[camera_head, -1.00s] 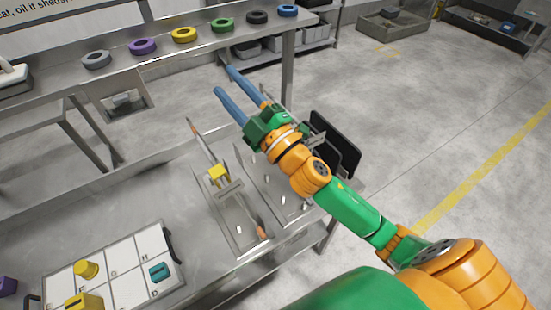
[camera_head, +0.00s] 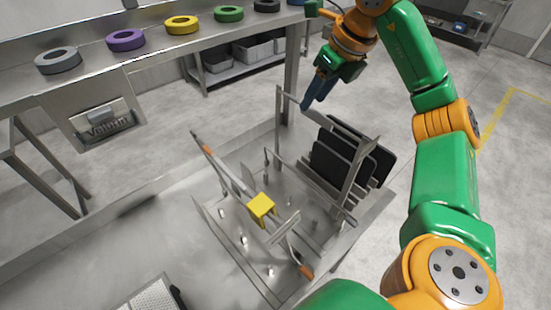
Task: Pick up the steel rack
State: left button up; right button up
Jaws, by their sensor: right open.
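The steel rack (camera_head: 352,187) stands at the right end of the steel table. It has upright posts and rails and holds several black panels (camera_head: 340,160) tilted on edge. My right gripper (camera_head: 313,105) has blue fingers pointing down, close to the rack's upper rail at its far side. It is open, with nothing seen between the fingers. I cannot tell whether the fingertips touch the rail. My left gripper is not in view.
A bar with orange ends and a yellow block (camera_head: 261,206) lies left of the rack, over a tray with small pegs. A shelf with coloured rings (camera_head: 126,40) runs along the back. A perforated white board (camera_head: 150,296) lies at the front. The table's left part is clear.

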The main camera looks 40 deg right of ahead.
aim_at(318, 112)
jog(key=f, duration=0.1)
jog(key=s+f, duration=0.1)
jog(key=d+f, duration=0.1)
jog(key=shift+s+d+f, duration=0.1)
jog(key=shift+s+f, duration=0.2)
jog(key=shift+f, duration=0.1)
jog(key=shift+x, duration=1)
jog(key=shift+w+a+f, duration=0.1)
jog(key=shift+w+a, duration=0.25)
jog(key=shift+w, duration=0.25)
jog(key=shift+s+d, duration=0.1)
jog(key=shift+s, duration=0.1)
grip_shut()
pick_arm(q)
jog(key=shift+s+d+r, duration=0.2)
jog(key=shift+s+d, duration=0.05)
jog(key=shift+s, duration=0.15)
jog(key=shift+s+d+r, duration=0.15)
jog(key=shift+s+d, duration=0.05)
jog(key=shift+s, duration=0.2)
